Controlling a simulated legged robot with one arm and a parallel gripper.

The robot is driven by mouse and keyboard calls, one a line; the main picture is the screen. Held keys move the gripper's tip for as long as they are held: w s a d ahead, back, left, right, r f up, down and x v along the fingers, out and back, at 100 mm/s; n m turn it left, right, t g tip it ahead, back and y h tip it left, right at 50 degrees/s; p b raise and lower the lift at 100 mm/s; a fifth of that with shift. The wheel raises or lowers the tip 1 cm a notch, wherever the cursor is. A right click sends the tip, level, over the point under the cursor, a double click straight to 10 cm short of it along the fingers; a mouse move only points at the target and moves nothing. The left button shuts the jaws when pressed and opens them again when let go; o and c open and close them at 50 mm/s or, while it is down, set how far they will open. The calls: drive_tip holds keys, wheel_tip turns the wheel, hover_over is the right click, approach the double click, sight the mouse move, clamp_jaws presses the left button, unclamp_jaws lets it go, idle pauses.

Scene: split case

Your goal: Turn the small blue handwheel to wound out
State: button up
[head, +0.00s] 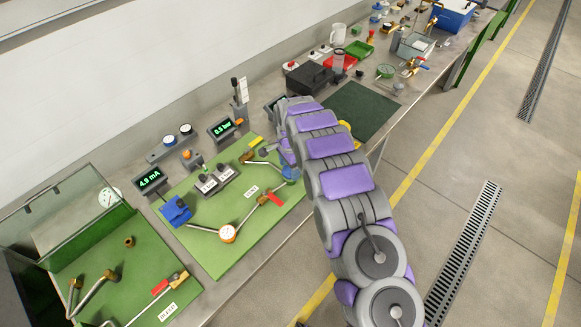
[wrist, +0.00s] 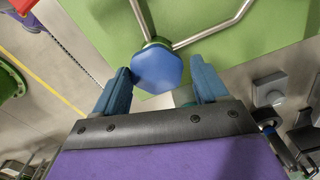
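The small blue handwheel (wrist: 157,72) is a faceted blue disc on a green and brass fitting with metal pipes, over a green board. It also shows in the head view (head: 291,174), at the right edge of the board and partly behind my arm. My gripper (wrist: 160,65) has its two blue fingers apart, one on each side of the wheel. The left finger is very close to the rim; I cannot tell if it touches. A narrow gap shows at the right finger. In the head view my gripper (head: 286,154) is just beyond the wheel, partly hidden by my arm.
The green board (head: 215,258) also carries a round gauge (head: 228,233), a red lever (head: 275,199) and a blue device (head: 176,210). Green-lit displays (head: 150,180) stand behind it. A dark green mat (head: 350,110) lies beyond my arm.

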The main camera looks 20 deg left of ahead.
sight(289, 169)
drive_tip(key=shift+o, duration=1.2)
drive_tip(key=shift+f, duration=0.15)
drive_tip(key=shift+d+r, duration=0.1)
drive_tip(key=shift+r, duration=0.4)
wheel_tip(289, 169, up, 16)
drive_tip(key=shift+a+r+p, duration=0.15)
drive_tip(key=shift+a+p, duration=0.1)
drive_tip(key=shift+p, duration=0.2)
